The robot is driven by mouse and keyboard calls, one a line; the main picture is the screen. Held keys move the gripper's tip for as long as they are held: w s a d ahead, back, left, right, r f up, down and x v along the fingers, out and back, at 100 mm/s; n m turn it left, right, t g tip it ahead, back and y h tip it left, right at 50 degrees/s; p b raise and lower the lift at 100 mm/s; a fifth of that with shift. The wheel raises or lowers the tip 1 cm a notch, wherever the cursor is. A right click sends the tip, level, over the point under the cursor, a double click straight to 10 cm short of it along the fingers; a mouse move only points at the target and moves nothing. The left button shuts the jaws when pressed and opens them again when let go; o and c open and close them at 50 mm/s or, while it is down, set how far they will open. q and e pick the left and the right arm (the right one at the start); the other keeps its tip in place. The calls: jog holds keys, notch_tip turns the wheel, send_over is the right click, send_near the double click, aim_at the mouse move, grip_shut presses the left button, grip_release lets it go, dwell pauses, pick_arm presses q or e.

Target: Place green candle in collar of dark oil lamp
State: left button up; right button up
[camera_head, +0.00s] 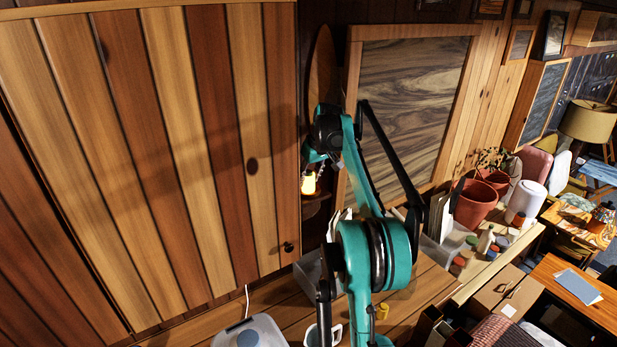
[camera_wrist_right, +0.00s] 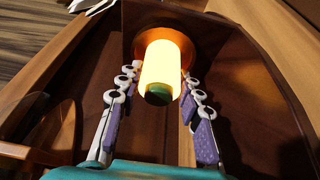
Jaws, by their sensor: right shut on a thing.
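My right gripper (camera_head: 314,170) is in the narrow recess beside the striped wooden panel. In the right wrist view its two fingers (camera_wrist_right: 157,85) are closed in on both sides of a glowing yellow cylinder (camera_wrist_right: 165,62) with a dark green near end, which I take for the green candle; most of it looks yellow, not green. Its far end meets an orange-brown round collar (camera_wrist_right: 190,42); I cannot tell whether it sits inside or only touches. The glow also shows in the head view (camera_head: 309,184). The dark lamp's body is not clearly visible. My left gripper is not in view.
A striped wooden panel (camera_head: 170,130) is close on the left and a framed dark panel (camera_head: 412,105) is on the right, so the recess is tight. Terracotta pots (camera_head: 474,204) and a white canister (camera_head: 525,202) stand farther right. A mug (camera_head: 327,333) is below.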

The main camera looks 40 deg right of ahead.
jog(key=o, duration=1.2)
jog(key=shift+f, duration=0.1)
jog(key=shift+w, duration=0.1)
jog(key=v, duration=1.2)
jog(key=shift+b, duration=0.3)
